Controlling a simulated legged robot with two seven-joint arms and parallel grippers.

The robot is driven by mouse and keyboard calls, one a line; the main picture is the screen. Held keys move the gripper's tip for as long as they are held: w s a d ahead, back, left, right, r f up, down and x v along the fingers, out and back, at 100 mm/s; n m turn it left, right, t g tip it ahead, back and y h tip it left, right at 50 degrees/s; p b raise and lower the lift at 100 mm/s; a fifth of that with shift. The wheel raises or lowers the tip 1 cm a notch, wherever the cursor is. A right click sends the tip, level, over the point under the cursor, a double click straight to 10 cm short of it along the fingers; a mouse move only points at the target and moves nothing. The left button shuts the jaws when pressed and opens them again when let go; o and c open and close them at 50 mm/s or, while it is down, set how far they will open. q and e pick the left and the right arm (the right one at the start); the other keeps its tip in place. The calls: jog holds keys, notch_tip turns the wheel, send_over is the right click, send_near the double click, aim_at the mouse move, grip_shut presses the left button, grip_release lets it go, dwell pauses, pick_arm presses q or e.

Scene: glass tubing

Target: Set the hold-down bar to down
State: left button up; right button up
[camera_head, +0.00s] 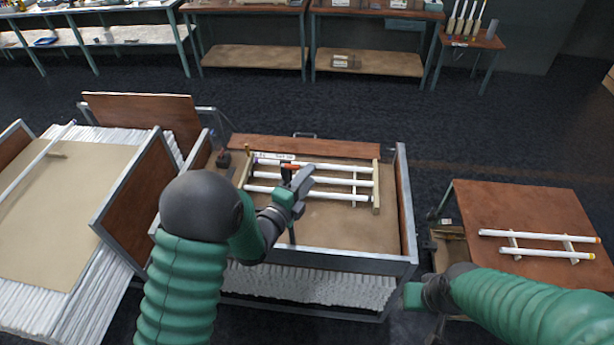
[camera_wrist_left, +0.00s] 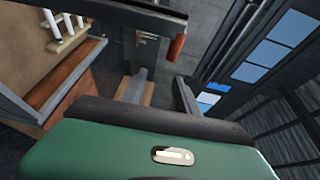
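A dark bar (camera_wrist_left: 158,14) with an orange-brown grip hanging from it (camera_wrist_left: 178,46) shows in the left wrist view, beyond my fingers; I take it to be the hold-down bar. In the head view an orange part (camera_head: 300,167) shows just beside my left gripper (camera_head: 303,180), above the wooden rack. My left gripper's two dark fingers stand apart in the wrist view (camera_wrist_left: 160,92), with nothing visible between them. The grip appears apart from the fingers. My right gripper (camera_head: 413,295) is at lower right, its fingers hidden.
The rack (camera_head: 377,190) carries white tubes inside the middle cart (camera_head: 405,215). A dark post (camera_head: 223,160) stands at the cart's left. A left cart (camera_head: 130,190) holds stacked material. A side table (camera_head: 520,205) at right bears two tubes. Benches line the back, with open floor before them.

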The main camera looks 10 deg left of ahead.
pick_arm(q)
jog(key=shift+s+a, duration=0.1)
jog(key=shift+a, duration=0.2)
jog(key=a, duration=0.2)
jog(key=shift+a+f, duration=0.15)
jog(key=shift+a, duration=0.2)
jog(key=c, duration=0.7)
jog(key=shift+a, duration=0.15)
grip_shut()
jog(key=shift+d, duration=0.8)
jog(key=shift+o, duration=1.3)
grip_release()
jog(key=shift+d, duration=0.15)
jog(key=o, duration=0.4)
jog(key=shift+o, duration=0.2)
jog(key=shift+a, duration=0.45)
pick_arm(e)
jog(key=shift+a+r, duration=0.15)
jog(key=shift+a, duration=1.1)
